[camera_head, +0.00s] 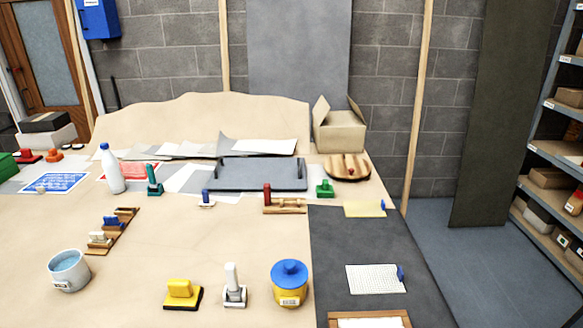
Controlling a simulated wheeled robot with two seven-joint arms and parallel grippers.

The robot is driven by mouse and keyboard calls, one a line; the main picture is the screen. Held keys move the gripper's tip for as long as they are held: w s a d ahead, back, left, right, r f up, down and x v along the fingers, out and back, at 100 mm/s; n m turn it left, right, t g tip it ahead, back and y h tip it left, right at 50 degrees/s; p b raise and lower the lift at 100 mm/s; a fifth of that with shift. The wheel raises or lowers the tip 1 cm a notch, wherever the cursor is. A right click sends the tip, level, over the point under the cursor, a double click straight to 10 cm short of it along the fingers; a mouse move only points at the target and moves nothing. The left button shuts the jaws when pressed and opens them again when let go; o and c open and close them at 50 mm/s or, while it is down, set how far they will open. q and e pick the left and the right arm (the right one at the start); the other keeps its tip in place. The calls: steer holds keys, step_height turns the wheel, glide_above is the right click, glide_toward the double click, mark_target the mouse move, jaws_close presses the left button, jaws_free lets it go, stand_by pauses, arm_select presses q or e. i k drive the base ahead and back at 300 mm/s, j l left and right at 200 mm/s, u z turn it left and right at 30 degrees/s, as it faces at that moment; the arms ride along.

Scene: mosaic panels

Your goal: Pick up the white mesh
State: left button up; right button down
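The white mesh (374,280) is a flat, roughly rectangular sheet with a fine grid. It lies on the dark grey mat (345,235) at the right part of the table. A small blue piece (401,272) stands at its right edge; I cannot tell if it is attached. Neither of my grippers shows in the head view.
A wood-framed board (369,321) lies just in front of the mesh, cut off by the picture's edge. A yellow pot with a blue lid (289,283) stands to its left. A pale yellow sheet (364,209) lies behind it.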

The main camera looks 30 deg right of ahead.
mark_target(369, 279)
steer(key=i+j+z, duration=0.1)
steer(key=j, duration=0.35)
steer(key=i+j+z, duration=0.1)
steer(key=j, duration=0.3)
steer(key=z, duration=1.7)
